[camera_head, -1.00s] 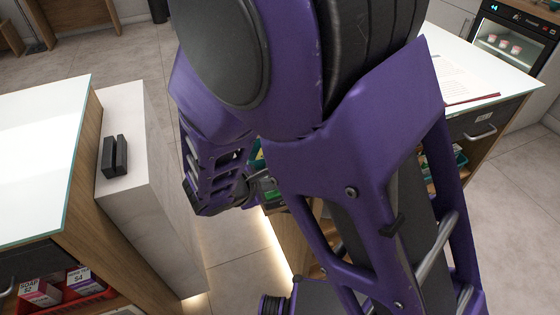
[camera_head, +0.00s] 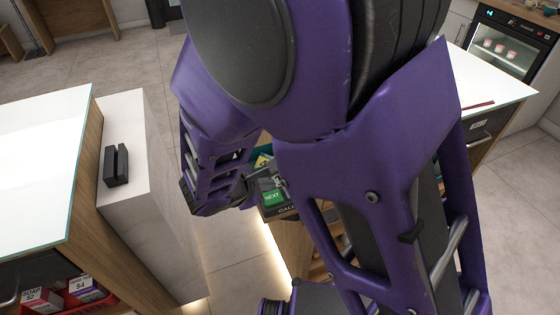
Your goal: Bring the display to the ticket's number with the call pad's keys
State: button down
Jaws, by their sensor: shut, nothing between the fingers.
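The call pad (camera_head: 283,211) shows in part below the middle of the view, on a wooden counter, with a green key marked NEXT (camera_head: 273,198) and part of the word CALL on its dark front. My purple arm covers most of the pad's surroundings. My gripper (camera_head: 272,184) is shut and empty, with its tip close to the green key; I cannot tell whether it touches. Any other keys are hidden. I cannot make out the display or the ticket with their numbers.
A white-topped counter (camera_head: 40,150) and a pale ledge with a black card holder (camera_head: 115,166) stand at left. Another white counter (camera_head: 490,85) and a small glass-fronted fridge (camera_head: 505,45) are at right. Bare floor lies between the counters.

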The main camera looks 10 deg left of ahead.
aim_at(269, 199)
jog(key=shift+r+p, duration=1.1)
jog(key=shift+r, duration=0.85)
